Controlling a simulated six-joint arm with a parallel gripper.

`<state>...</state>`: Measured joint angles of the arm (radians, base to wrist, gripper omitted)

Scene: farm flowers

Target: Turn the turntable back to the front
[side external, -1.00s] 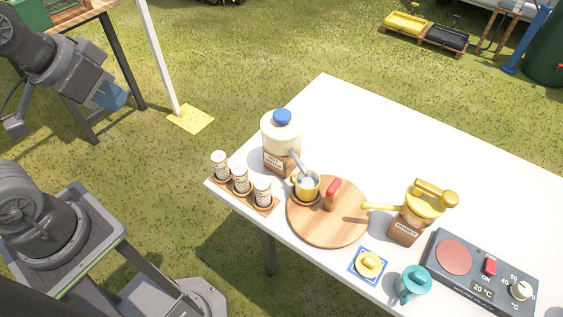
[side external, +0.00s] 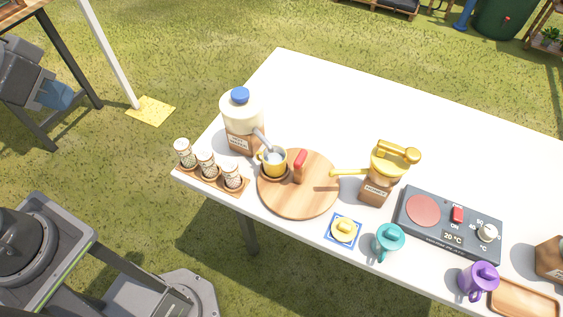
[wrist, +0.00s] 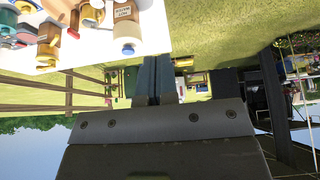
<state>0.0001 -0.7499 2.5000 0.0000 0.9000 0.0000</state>
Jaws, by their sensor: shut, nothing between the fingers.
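The turntable (side external: 310,201) is a round wooden board on the white table with a red upright grip (side external: 299,166) near its back edge. My gripper (side external: 57,95) is at the far left of the side view, off the table and well apart from the turntable. In the wrist view, my gripper (wrist: 155,80) has its two fingers together with nothing between them. The wrist view shows the table upside down at the upper left.
A blue-capped jar (side external: 243,120) and a rack of shakers (side external: 208,170) stand left of the turntable.

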